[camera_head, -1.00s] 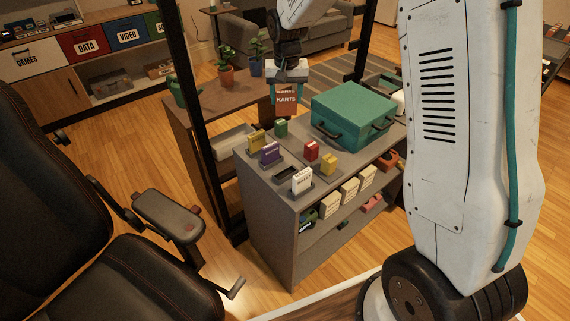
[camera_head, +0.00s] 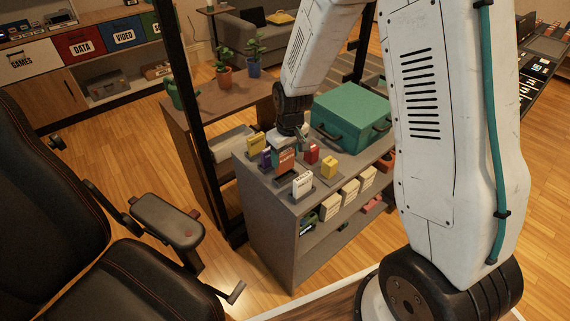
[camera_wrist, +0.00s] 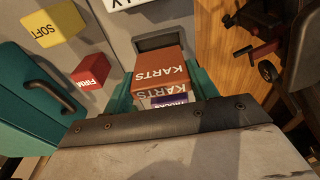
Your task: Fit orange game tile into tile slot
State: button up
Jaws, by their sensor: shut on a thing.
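My gripper (camera_head: 290,147) is shut on the orange tile (camera_head: 285,160), marked KARTS, and holds it low over the grey shelf top. In the wrist view the tile (camera_wrist: 160,68) sits between the two teal fingers (camera_wrist: 160,90). A dark empty slot (camera_wrist: 160,42) lies just beyond the tile's far edge in the wrist view. In the head view the slot (camera_head: 283,178) is partly covered by the tile. I cannot tell how high the tile is above the surface.
A purple tile (camera_head: 266,158) and a yellow tile (camera_head: 254,144) stand left of the gripper. A red tile (camera_head: 311,153) and another yellow tile (camera_head: 329,168) stand right. A white tile (camera_head: 302,184) stands in front. A teal case (camera_head: 350,112) is behind right.

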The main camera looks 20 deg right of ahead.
aim_at(285, 163)
jog(key=shift+f, duration=1.8)
jog(key=shift+f, duration=0.15)
jog(key=o, duration=1)
jog(key=s+d+r+m, duration=0.1)
jog(key=s+r, duration=0.3)
jog(key=r, duration=0.7)
jog(key=s+r, duration=0.5)
jog(key=r, duration=0.6)
jog(key=s+r+m, duration=0.1)
jog(key=s+r, duration=0.2)
jog(key=s, duration=0.4)
jog(key=s+d+r, duration=0.1)
jog(key=s+r, duration=0.1)
jog(key=s, duration=0.5)
jog(key=s+d+r+m, duration=0.1)
jog(key=s+r, duration=0.2)
jog(key=s, duration=0.4)
jog(key=shift+s+r+m, duration=0.1)
jog(key=shift+r+m, duration=0.2)
